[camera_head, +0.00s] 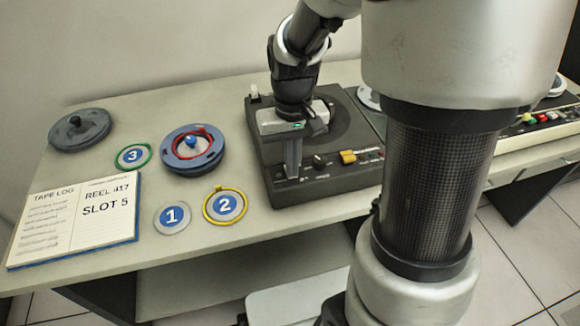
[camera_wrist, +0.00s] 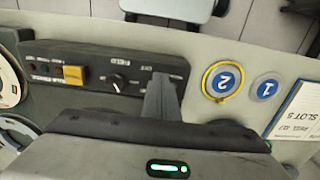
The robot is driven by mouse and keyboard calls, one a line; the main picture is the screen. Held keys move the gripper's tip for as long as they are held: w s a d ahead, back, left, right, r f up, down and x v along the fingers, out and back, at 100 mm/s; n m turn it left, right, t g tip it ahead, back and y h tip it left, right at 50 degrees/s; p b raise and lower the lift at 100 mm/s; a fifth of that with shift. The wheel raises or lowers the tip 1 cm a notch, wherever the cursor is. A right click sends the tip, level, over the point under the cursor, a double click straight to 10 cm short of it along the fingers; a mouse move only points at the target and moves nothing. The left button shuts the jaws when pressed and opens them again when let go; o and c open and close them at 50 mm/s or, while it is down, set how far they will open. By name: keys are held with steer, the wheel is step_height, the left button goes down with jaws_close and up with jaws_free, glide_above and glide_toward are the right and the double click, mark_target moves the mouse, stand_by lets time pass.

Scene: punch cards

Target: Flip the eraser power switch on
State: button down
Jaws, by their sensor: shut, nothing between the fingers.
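The eraser is a dark box (camera_head: 325,182) with a control panel along its front edge; the panel also shows upside down in the wrist view (camera_wrist: 98,60). The panel carries a black knob (camera_head: 319,161) and an orange button (camera_head: 348,157). My gripper (camera_head: 291,176) points down at the left end of this panel, left of the knob, with its fingers together and empty. In the wrist view my gripper (camera_wrist: 162,78) covers part of the panel beside small lettering. The power switch is not clear in either view; my fingers may hide it. I cannot tell whether they touch the panel.
Left on the table are an open log book (camera_head: 76,222), a blue reel with a red ring (camera_head: 193,149), a grey reel (camera_head: 80,129) and numbered discs (camera_head: 225,206). Another machine with coloured buttons (camera_head: 545,118) stands right. A small white piece (camera_head: 253,91) is at the eraser's back left corner.

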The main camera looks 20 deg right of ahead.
step_height(320, 180, up, 7)
steer(key=p, duration=0.6)
stand_by(0.4)
steer(key=shift+f, duration=0.1)
steer(key=s+r+t+p, duration=0.2)
steer(key=s+r+p, duration=0.3)
steer(key=r, duration=0.8)
steer(key=s+r+t+p, duration=0.3)
steer(key=s+r+p, duration=0.2)
steer(key=r, duration=0.7)
steer(key=shift+s+r+t+p, duration=0.3)
steer(key=shift+s+r, duration=0.05)
steer(key=shift+s, duration=0.55)
